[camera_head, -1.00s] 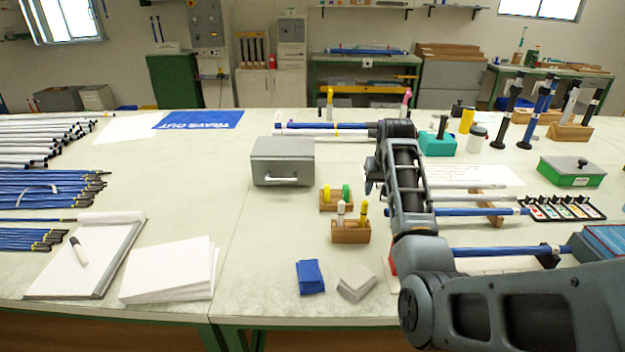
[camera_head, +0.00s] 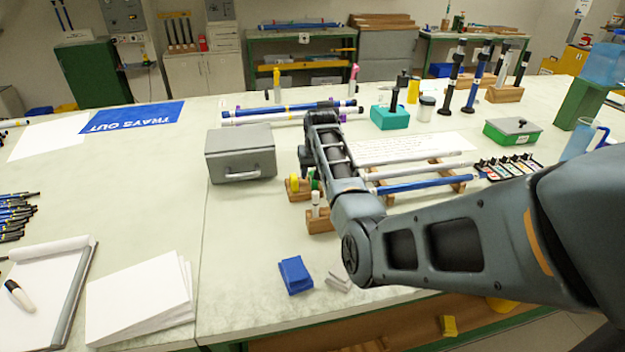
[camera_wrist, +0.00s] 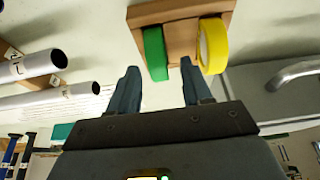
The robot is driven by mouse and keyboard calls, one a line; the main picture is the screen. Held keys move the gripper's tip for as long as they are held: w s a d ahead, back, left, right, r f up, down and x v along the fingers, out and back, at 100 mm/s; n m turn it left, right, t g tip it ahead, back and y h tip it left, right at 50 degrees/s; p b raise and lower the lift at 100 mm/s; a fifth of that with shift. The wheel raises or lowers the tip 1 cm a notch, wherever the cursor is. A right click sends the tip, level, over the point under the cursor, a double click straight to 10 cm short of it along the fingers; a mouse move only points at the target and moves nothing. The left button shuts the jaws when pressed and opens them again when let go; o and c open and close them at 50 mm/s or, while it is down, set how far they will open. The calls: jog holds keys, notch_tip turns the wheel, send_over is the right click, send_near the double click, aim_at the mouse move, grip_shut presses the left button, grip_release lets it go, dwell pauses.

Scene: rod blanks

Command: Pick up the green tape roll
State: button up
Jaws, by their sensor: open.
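The green tape roll (camera_wrist: 155,53) stands on edge in a small wooden holder (camera_wrist: 178,14) beside the yellow tape roll (camera_wrist: 212,45). In the wrist view my gripper (camera_wrist: 158,64) is open, with the green roll close to the space between its fingertips and no clear contact. The right fingertip is near the gap between the two rolls. In the head view the green roll (camera_head: 314,181) is partly hidden behind my arm, and the yellow roll (camera_head: 294,183) shows at its left. My fingers are hidden there by the arm.
A grey metal box (camera_head: 240,160) stands left of the holder. A wooden block (camera_head: 320,222) with a white-capped marker is in front. The left middle of the table is clear.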

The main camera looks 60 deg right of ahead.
jog(key=shift+w+d+f, duration=0.15)
jog(key=shift+d+f, duration=0.05)
jog(key=shift+f, duration=0.45)
grip_shut()
